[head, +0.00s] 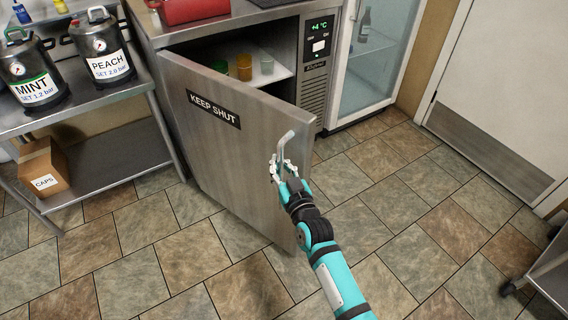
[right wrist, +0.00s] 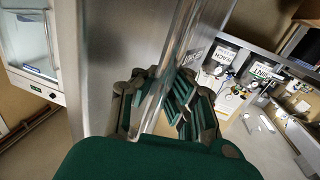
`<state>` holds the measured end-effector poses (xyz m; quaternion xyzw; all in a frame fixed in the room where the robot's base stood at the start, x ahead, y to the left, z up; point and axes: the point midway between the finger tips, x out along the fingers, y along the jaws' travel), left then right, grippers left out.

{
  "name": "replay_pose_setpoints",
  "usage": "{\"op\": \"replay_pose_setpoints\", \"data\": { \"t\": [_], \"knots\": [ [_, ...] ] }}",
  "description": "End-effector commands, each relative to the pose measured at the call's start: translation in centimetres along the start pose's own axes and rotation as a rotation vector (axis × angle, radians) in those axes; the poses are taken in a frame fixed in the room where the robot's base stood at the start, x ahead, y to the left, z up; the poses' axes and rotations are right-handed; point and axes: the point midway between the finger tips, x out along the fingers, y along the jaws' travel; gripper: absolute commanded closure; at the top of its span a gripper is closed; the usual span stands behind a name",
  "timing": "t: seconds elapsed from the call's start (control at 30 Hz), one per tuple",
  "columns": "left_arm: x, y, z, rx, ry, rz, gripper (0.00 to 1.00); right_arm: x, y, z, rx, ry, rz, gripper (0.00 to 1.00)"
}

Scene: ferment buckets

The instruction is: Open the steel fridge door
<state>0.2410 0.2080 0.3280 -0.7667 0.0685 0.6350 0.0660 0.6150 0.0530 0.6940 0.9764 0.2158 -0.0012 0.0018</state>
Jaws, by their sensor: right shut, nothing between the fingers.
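The steel fridge door (head: 235,150), labelled KEEP SHUT, stands swung well out from the cabinet, with the fridge's inside showing behind its top edge. Its bar handle (head: 280,152) is on the outer face near the free edge. My right gripper (head: 280,168) is at the handle, its fingers shut with nothing gripped. In the right wrist view the handle (right wrist: 172,70) runs lengthwise across the picture, right at the fingers (right wrist: 165,105). My left gripper is not in view.
Inside the fridge, cups including an orange one (head: 244,67) stand on a white shelf. A steel rack (head: 110,160) with MINT (head: 35,78) and PEACH (head: 102,50) kegs and a CAPS box (head: 43,168) is at left. The tiled floor in front of the door is clear.

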Motion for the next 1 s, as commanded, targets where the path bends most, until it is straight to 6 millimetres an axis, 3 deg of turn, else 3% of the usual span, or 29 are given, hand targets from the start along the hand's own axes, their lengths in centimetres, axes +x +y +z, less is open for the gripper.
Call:
{"op": "replay_pose_setpoints", "data": {
  "t": [0.03, 0.4, 0.7, 1.0],
  "knots": [
    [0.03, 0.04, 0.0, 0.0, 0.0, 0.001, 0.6, -0.29, 0.8, 0.65, -0.009, -0.009, 0.013, 1.0],
    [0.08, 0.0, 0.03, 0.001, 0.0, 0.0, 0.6, -0.26, 0.73, 0.68, -0.008, -0.009, 0.013, 1.0],
    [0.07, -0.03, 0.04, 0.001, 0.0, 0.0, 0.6, -0.17, 0.55, 0.53, -0.005, -0.007, 0.01, 0.62],
    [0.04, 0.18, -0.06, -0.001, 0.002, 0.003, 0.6, -0.1, 0.34, 0.27, -0.003, -0.004, 0.007, 0.6]
  ]
}}
